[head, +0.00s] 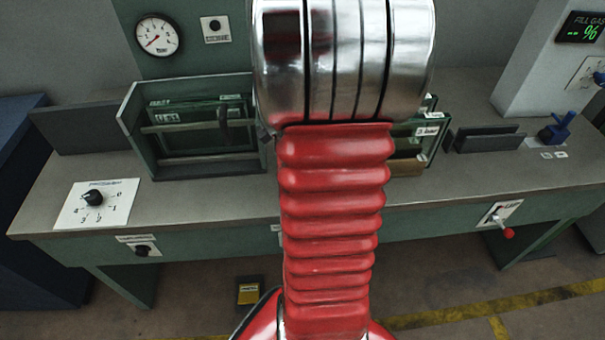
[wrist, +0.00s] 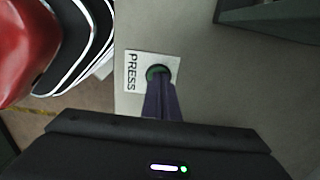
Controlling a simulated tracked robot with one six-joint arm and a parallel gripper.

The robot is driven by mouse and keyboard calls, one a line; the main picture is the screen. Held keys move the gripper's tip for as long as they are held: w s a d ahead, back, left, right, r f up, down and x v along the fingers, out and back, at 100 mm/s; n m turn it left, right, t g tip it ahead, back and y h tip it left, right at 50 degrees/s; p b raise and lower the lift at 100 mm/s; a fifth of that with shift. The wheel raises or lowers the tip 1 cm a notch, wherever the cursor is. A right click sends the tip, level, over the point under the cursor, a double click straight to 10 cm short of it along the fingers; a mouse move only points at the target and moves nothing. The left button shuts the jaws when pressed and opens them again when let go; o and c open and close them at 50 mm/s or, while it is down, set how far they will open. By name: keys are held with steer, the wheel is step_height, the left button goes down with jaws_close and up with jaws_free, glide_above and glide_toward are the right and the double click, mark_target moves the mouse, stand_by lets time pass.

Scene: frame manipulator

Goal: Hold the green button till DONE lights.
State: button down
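The green button (wrist: 158,71) is in the wrist view, a dark green round on a white plate (wrist: 134,82) marked PRESS. My gripper (wrist: 160,84) shows there with its two purple-grey fingers together and nothing seen between them. The fingertips overlap the lower part of the button. I cannot tell whether they touch it or press it in. In the head view my arm hides the button and my gripper. I see no lamp marked DONE in either view.
The grey bench (head: 230,193) carries a dark green frame rack (head: 140,125) left of my arm and a dial plate (head: 65,210) at front left. A round gauge (head: 157,35) hangs behind. At right are a dark slotted holder (head: 488,140) and a blue clamp (head: 557,130).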

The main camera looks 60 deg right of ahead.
steer(key=shift+s+a+f, duration=0.25)
steer(key=shift+a+f, duration=0.1)
step_height(320, 180, up, 15)
steer(key=shift+w+d+f, duration=0.2)
steer(key=shift+w+d, duration=0.1)
stand_by(1.4)
steer(key=w+a+r+n+t, duration=0.1)
steer(key=a+r+n+t, duration=0.1)
steer(key=a+n, duration=1.2)
steer(key=w+a+r+n+t, duration=0.1)
steer(key=a+r+n+t, duration=0.2)
steer(key=a+n, duration=1)
steer(key=a, duration=0.3)
steer(key=shift+w+a+n, duration=0.2)
steer(key=shift+a+n, duration=0.2)
